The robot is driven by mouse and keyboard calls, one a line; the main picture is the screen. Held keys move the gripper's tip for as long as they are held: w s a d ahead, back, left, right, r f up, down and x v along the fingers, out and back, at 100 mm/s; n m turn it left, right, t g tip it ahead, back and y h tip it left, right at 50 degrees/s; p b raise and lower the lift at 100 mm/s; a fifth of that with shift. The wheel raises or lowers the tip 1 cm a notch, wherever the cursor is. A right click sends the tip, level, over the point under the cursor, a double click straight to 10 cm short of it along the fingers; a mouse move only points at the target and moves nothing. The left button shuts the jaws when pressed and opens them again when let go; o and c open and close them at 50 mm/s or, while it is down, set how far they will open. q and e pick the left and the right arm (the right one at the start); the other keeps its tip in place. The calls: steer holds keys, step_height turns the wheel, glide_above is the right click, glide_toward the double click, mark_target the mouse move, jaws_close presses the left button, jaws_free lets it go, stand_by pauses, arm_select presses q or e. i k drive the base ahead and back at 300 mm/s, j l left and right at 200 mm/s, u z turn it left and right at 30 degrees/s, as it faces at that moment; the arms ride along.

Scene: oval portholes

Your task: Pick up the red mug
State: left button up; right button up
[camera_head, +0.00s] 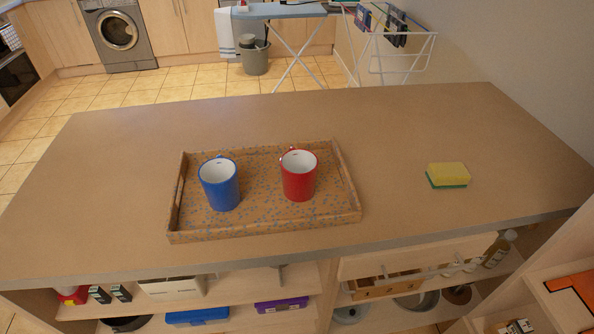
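The red mug (298,180) stands upright in the right half of a wooden tray (265,228) on the counter. Its inside is white and looks empty. Its handle is at the back left of the rim, mostly hidden behind the mug. A blue mug (220,187) stands upright to its left in the same tray, with a gap between them. Neither of my grippers shows in the head view.
The counter (420,220) is bare around the tray, apart from a yellow and green sponge (447,175) to the right. Open shelves with boxes and bottles lie below the front edge. A drying rack (400,50) stands beyond the counter.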

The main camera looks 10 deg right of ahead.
mark_target(299, 167)
steer(key=z, duration=0.4)
steer(key=k+j+z, duration=0.25)
steer(key=z, duration=0.15)
steer(key=k+j+z, duration=0.15)
steer(key=k+z, duration=0.15)
steer(key=z, duration=0.15)
steer(key=k+z, duration=0.4)
steer(key=i+j, duration=0.15)
steer(key=i, duration=0.3)
